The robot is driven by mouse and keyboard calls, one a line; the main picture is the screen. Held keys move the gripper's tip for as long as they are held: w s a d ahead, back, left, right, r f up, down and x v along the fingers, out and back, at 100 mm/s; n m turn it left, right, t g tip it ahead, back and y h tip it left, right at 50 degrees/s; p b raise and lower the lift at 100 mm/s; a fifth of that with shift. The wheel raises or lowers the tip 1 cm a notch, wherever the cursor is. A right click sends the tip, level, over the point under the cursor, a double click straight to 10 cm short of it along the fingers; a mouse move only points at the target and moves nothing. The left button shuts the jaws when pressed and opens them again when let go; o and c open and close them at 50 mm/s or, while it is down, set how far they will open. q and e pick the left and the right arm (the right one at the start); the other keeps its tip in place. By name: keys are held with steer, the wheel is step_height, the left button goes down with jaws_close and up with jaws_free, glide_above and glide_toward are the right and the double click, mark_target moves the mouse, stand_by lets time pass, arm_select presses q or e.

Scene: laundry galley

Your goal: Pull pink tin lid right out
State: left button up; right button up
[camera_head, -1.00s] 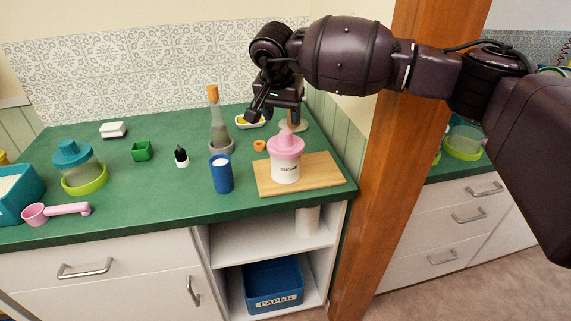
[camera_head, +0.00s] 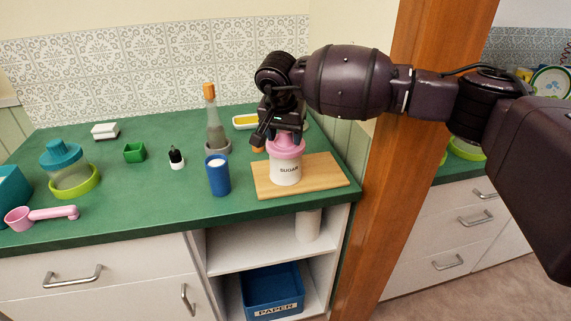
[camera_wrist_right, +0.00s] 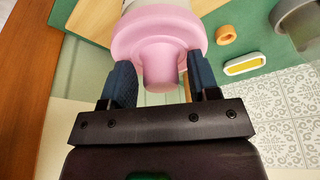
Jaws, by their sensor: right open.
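The pink tin lid (camera_head: 285,149) sits on top of the white sugar tin (camera_head: 286,173), which stands upright on a wooden board (camera_head: 325,176). My right gripper (camera_head: 272,139) is at the lid's knob, with its upper part hidden behind the fingers in the head view. In the right wrist view, the pink lid (camera_wrist_right: 158,40) fills the upper middle. Its knob lies between the two open blue fingers of my right gripper (camera_wrist_right: 160,88), with a gap visible on the left side. My left gripper is not in view.
A blue cup (camera_head: 218,178) stands left of the board. A bottle with an orange stopper (camera_head: 211,115) and a yellow-filled white dish (camera_head: 245,122) are behind. A wooden post (camera_head: 405,150) rises right of the counter. The counter's middle front is clear.

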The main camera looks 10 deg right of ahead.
jaws_close()
steer(key=shift+r+p, duration=0.3)
steer(key=shift+r, duration=0.6)
stand_by(0.8)
steer(key=shift+r+p, duration=0.6)
steer(key=shift+r, duration=1.35)
